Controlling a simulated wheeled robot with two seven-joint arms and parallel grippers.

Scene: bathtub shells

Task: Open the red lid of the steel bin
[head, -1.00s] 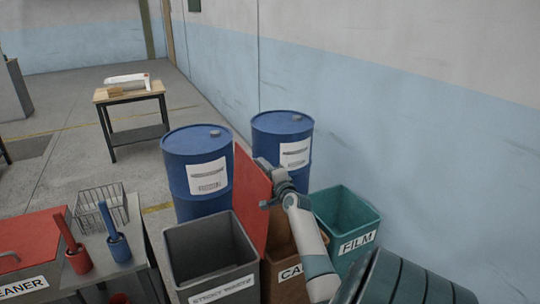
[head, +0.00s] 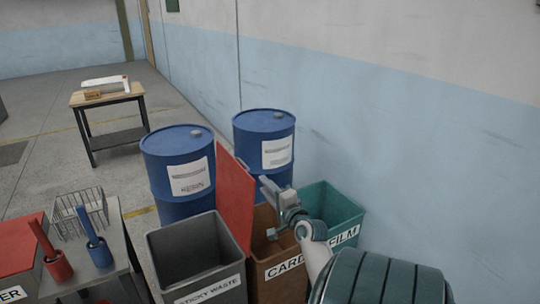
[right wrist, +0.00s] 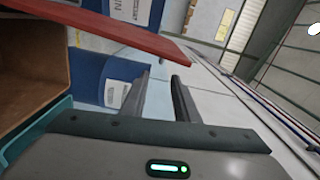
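The steel bin (head: 165,275) is grey, labelled STICKY WASTE, and open at the top. Its red lid (head: 236,205) stands nearly upright along the bin's right side, swung clear of the opening. My right gripper (head: 268,209) is open and empty, just right of the lid, above the brown bin; a small gap shows between them. In the right wrist view the red lid (right wrist: 110,27) crosses the upper left, and the right gripper's two fingers (right wrist: 160,82) are apart with nothing between them. My left gripper is not in view.
The brown cardboard bin (head: 280,273) and teal FILM bin (head: 350,207) stand right of the steel bin. Blue drums (head: 180,165) (head: 263,140) stand behind. A bench (head: 122,225) with brushes and a wire basket is at left. The wall closes off the right.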

